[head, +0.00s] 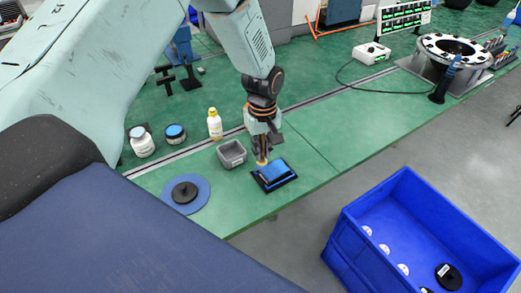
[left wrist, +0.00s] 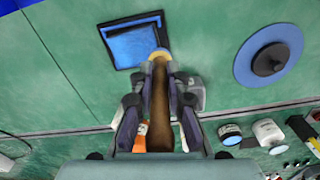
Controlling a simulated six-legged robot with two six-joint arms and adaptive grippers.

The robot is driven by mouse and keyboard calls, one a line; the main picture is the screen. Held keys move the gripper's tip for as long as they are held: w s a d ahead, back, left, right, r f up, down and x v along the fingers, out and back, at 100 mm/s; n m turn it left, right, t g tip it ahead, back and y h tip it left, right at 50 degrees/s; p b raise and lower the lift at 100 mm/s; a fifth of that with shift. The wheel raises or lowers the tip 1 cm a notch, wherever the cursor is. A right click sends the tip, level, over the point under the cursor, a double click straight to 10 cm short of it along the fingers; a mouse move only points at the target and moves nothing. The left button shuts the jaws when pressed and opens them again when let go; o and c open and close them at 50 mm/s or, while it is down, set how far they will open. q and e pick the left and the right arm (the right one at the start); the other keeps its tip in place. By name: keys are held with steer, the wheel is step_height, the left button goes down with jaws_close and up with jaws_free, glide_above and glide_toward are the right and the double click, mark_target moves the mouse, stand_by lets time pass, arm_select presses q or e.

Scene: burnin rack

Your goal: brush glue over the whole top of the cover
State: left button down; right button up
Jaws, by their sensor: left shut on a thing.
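The cover (head: 274,172) is a flat blue piece in a black square frame on the green bench; it also shows in the left wrist view (left wrist: 133,46). My left gripper (head: 262,146) is shut on a brush, whose brown handle (left wrist: 160,105) runs between the fingers in the left wrist view. The brush's yellow bristles (left wrist: 160,56) are at the edge of the cover nearest the gripper. I cannot tell whether they touch it. No glue film can be made out on the blue top. My right gripper is not in view.
A grey open tub (head: 232,153) stands close left of the cover. A blue disc with a black hub (head: 185,192) lies further left. A yellow bottle (head: 214,124) and two jars (head: 142,141) stand behind. A blue crate (head: 350,240) is at front right, beyond the bench edge.

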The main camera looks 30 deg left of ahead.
mark_target(262, 142)
arm_select(q)
steer(key=r+p, duration=0.2)
steer(key=r, duration=0.1)
steer(key=shift+s+r, duration=0.2)
steer(key=shift+f, duration=0.1)
steer(key=shift+w+f, duration=0.1)
stand_by(0.4)
